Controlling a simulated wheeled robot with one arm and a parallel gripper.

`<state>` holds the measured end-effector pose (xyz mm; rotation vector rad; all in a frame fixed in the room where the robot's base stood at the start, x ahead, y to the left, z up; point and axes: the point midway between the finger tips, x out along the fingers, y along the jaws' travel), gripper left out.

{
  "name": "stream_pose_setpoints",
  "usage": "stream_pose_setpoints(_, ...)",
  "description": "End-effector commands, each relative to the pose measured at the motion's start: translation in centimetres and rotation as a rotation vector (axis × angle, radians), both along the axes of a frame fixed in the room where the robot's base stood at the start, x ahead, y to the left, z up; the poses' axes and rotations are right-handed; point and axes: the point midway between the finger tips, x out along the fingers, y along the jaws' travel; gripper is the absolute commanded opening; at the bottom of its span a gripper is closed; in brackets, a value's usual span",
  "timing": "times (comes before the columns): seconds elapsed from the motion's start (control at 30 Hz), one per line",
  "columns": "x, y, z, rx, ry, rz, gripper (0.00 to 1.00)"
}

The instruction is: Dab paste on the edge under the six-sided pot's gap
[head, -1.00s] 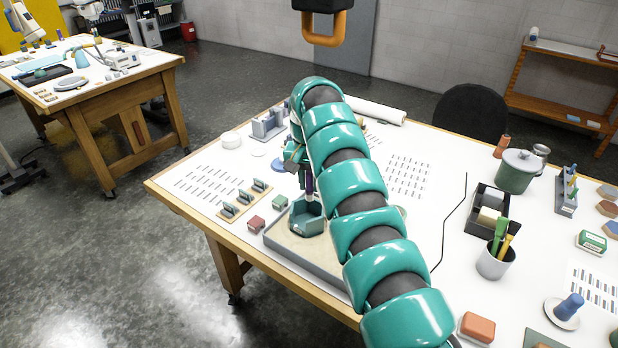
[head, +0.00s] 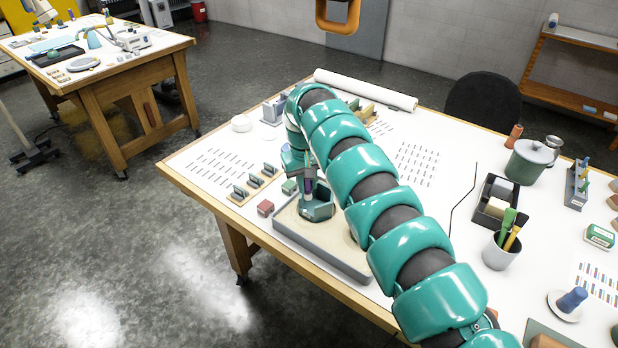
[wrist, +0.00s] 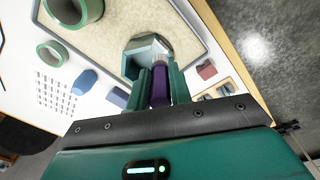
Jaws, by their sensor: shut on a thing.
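The six-sided teal pot (head: 318,211) stands on the sand bed of a shallow grey tray (head: 335,262). It also shows in the wrist view (wrist: 133,66), just past the fingertips, with part of its wall hidden. My gripper (wrist: 160,84) is shut on a purple-handled tool (wrist: 159,92) with a pale end. In the head view my gripper (head: 304,172) is above the pot, and the tool (head: 308,186) points down at it. The tool's tip overlaps the pot's rim in view; I cannot tell whether it touches. The gap is not clear.
A red block (head: 265,208), a green block (head: 289,187) and small wooden stands (head: 240,193) sit left of the tray. A brush cup (head: 501,250) and dark box (head: 493,200) stand right.

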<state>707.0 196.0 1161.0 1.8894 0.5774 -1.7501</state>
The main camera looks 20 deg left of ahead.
Motion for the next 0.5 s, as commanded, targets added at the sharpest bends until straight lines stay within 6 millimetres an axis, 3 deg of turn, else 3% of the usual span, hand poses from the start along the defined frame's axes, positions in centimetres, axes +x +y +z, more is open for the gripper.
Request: stream_pose_setpoints(0.5, 0.73, 0.39, 0.02, -0.031, -0.020, 0.142, 0.04)
